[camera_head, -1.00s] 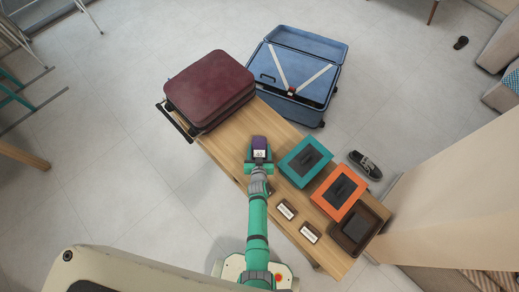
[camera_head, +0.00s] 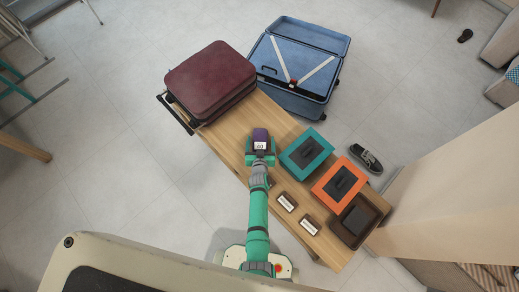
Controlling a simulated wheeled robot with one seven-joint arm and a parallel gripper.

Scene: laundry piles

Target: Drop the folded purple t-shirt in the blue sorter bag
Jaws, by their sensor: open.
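A small dark purple item (camera_head: 260,134) with a white label lies on the wooden table. It may be the folded t-shirt, but it is too small to be sure. My gripper (camera_head: 260,149) is at its near end, with green fingers on the left and right of it. The jaws are open; whether they touch it I cannot tell. No blue sorter bag can be made out. The only large blue thing is an open suitcase (camera_head: 325,42) on the floor behind the table, with white crossed straps inside.
A maroon suitcase (camera_head: 208,78) sits at the table's far left end. A teal-rimmed box (camera_head: 289,158), an orange-rimmed box (camera_head: 321,188) and a brown tray (camera_head: 379,216) line the right side. Two small label cards (camera_head: 287,201) lie in front. A shoe (camera_head: 368,160) is on the floor.

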